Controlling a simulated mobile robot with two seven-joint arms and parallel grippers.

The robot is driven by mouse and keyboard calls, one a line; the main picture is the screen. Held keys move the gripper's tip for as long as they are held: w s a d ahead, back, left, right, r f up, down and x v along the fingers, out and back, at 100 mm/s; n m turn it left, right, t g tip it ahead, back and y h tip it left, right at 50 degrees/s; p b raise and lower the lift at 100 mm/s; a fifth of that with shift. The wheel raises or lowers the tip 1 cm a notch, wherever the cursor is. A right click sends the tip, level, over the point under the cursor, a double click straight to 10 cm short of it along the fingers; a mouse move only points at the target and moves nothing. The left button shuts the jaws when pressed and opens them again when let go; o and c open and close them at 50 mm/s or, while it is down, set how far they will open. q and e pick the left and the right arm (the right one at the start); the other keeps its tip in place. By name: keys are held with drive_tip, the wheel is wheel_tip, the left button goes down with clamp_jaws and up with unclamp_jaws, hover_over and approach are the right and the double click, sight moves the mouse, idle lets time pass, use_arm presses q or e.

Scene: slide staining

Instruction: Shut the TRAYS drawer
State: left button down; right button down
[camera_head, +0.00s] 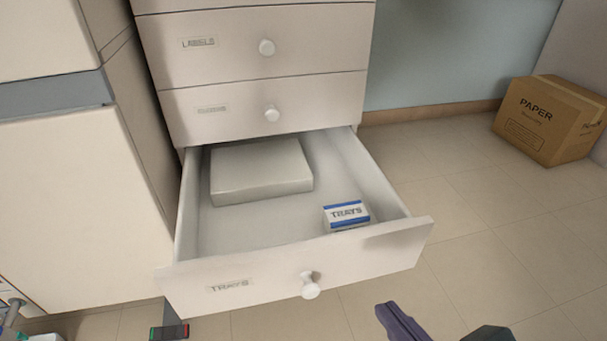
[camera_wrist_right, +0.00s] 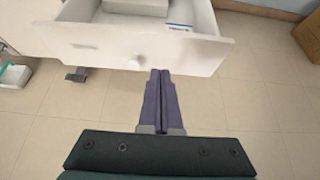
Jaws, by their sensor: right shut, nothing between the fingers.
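The TRAYS drawer (camera_head: 250,281) is the lowest of the drawers in view and is pulled far out, with a round white knob (camera_head: 310,286) on its front. Inside it lie a pale flat box (camera_head: 260,170) at the back and a small blue-and-white TRAYS box (camera_head: 346,215) at the right. My right gripper (camera_head: 388,309) is shut and empty, in front of the drawer to the right of the knob. In the right wrist view its purple fingers (camera_wrist_right: 160,76) point at the drawer front (camera_wrist_right: 100,45), just right of the knob (camera_wrist_right: 134,63). My left gripper is not in view.
Two closed drawers with knobs, the LABELS drawer (camera_head: 230,45) and one below it (camera_head: 240,105), sit above. A white cabinet (camera_head: 70,200) stands close on the left. A cardboard PAPER box (camera_head: 545,120) stands on the floor at the right. The floor between is clear.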

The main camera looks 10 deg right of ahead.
drive_tip(key=b, duration=0.5)
approach(344, 246)
wheel_tip(344, 246, down, 4)
drive_tip(key=w, duration=0.5)
drive_tip(key=shift+r, duration=0.35)
drive_tip(key=shift+w, duration=0.3)
